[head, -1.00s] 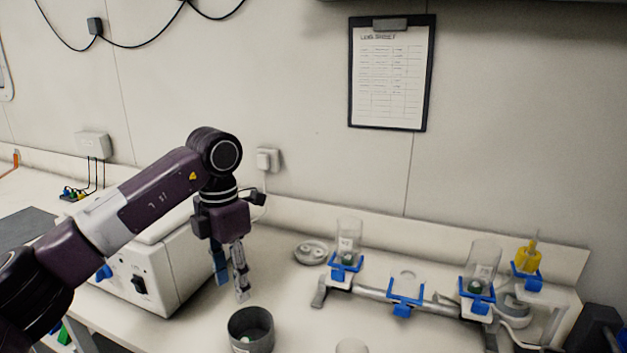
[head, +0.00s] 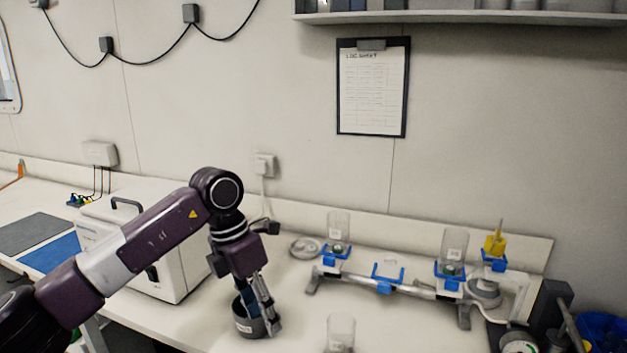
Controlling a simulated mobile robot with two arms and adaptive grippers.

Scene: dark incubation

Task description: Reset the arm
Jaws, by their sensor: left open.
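My left arm comes in from the left, bent at the elbow, with its left gripper (head: 262,318) pointing down, open. Its fingers overlap the right side of a dark grey cup (head: 243,326) on the bench; I cannot tell whether they touch it. The cup's inside is partly hidden by the gripper. No object shows held between the fingers. My right gripper is not in view.
A white box-shaped device (head: 178,270) stands behind my left arm. To the right is a rail with blue holders (head: 388,278), two carrying clear jars (head: 453,246). A clear jar (head: 341,331) stands at the front. A shelf (head: 470,18) overhangs at the top right.

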